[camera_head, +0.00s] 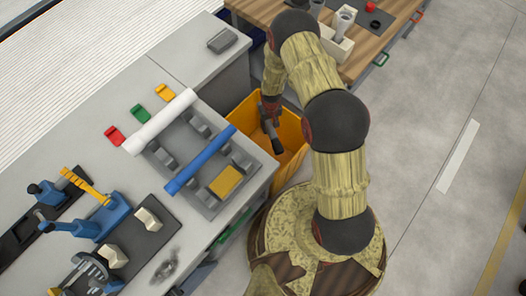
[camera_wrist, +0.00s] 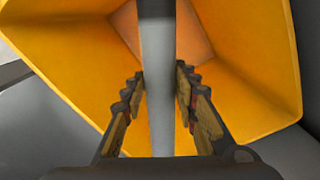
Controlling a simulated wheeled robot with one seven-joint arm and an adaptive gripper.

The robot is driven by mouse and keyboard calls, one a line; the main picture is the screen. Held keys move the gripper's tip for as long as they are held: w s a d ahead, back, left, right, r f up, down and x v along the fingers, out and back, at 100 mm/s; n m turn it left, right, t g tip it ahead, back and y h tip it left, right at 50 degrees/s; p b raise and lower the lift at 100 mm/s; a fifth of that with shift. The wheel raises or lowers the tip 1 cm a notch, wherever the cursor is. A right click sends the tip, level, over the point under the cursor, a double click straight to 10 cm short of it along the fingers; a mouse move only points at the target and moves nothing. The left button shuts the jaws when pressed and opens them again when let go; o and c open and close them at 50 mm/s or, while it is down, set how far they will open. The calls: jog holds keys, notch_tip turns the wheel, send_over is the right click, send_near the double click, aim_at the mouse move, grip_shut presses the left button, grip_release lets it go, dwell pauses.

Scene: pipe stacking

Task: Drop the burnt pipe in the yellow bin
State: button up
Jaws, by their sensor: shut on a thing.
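My gripper (camera_wrist: 160,100) is shut on the burnt pipe (camera_wrist: 158,70), which looks plain grey in the wrist view and runs lengthwise between the fingers. In the head view the pipe (camera_head: 274,140) looks dark and hangs tilted below my gripper (camera_head: 268,115). The yellow bin (camera_head: 291,137) stands on the floor beside the workbench. The pipe is over the bin's opening. In the wrist view the bin (camera_wrist: 245,75) opens around and beyond the pipe. The pipe's far end is cut off by the top of that view.
A white pipe (camera_head: 160,121) and a blue pipe (camera_head: 200,160) lie on a grey rack (camera_head: 178,143) on the workbench (camera_head: 65,125). Red, green and yellow clips lie behind the rack. A wooden table (camera_head: 345,65) stands behind the bin. Open floor lies to the right.

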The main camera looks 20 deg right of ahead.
jog(key=o, duration=1.3)
notch_tip(320, 180, up, 12)
jog(key=shift+f, duration=0.1)
dwell(0.4)
